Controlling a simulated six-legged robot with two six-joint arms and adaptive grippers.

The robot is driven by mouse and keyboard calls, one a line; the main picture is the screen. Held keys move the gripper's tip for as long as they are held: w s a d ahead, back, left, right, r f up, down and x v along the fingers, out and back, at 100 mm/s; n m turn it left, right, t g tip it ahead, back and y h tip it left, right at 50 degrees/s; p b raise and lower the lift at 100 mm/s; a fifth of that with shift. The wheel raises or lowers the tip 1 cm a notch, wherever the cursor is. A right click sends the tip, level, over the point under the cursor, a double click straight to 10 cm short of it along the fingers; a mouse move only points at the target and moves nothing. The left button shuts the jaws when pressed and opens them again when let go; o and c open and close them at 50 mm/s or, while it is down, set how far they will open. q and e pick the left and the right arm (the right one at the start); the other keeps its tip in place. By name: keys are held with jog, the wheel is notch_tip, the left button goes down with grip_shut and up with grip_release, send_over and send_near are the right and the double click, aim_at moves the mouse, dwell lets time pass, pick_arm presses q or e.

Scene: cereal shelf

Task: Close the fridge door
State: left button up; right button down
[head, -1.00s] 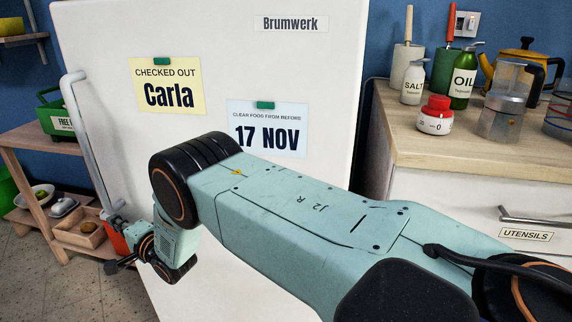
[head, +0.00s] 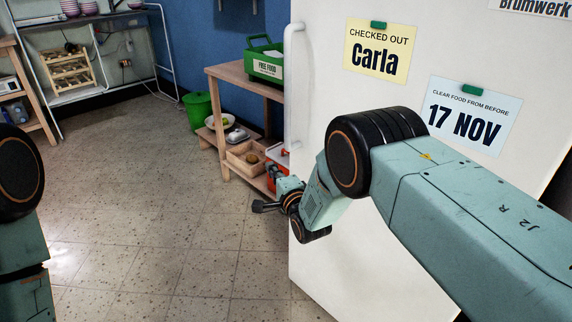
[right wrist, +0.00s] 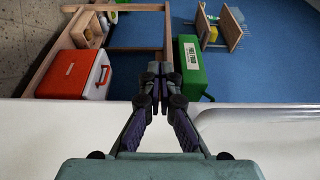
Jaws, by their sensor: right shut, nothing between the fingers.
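The white fridge door (head: 340,255) fills the right of the head view, with a long white handle (head: 289,90) along its left edge. No fridge interior shows, and I cannot tell whether the door is fully shut. My right gripper (head: 262,206) is shut and empty, low beside the door's handle edge. In the right wrist view its fingertips (right wrist: 158,78) meet and point past a white edge, with the handle (right wrist: 265,113) to their right. I cannot tell whether the gripper or wrist touches the door. My left arm shows at the left edge, its gripper outside the picture.
A wooden shelf (head: 226,74) stands left of the door, holding a green crate (head: 264,60). A red cooler (right wrist: 75,78) is near the gripper. A green bin (head: 198,116) stands behind. The tiled floor at left is clear.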

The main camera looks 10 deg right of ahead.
jog(key=s+a+p, duration=0.2)
jog(key=s+a, duration=0.2)
jog(key=a, duration=0.3)
jog(key=s+d+f+n+g+h+p, duration=0.1)
jog(key=s+d+f+n+g, duration=0.45)
jog(key=s+f, duration=0.35)
jog(key=s+d+f+n+g+h+p, duration=0.1)
jog(key=s+d+f+n+g+h, duration=0.1)
jog(key=s+d+f+n+g, duration=0.65)
jog(key=s+d+r+n+p, duration=0.1)
jog(key=s, duration=1.7)
jog(key=s+d+r+g+p, duration=0.1)
jog(key=s+r, duration=0.2)
jog(key=s, duration=0.4)
jog(key=s+d+r+g+p, duration=0.1)
jog(key=s+d+r+g, duration=0.1)
jog(key=s+r, duration=0.2)
jog(key=s, duration=0.3)
jog(key=shift+s+r+g+h, duration=0.15)
jog(key=shift+s+g+h, duration=0.15)
jog(key=shift+s, duration=0.1)
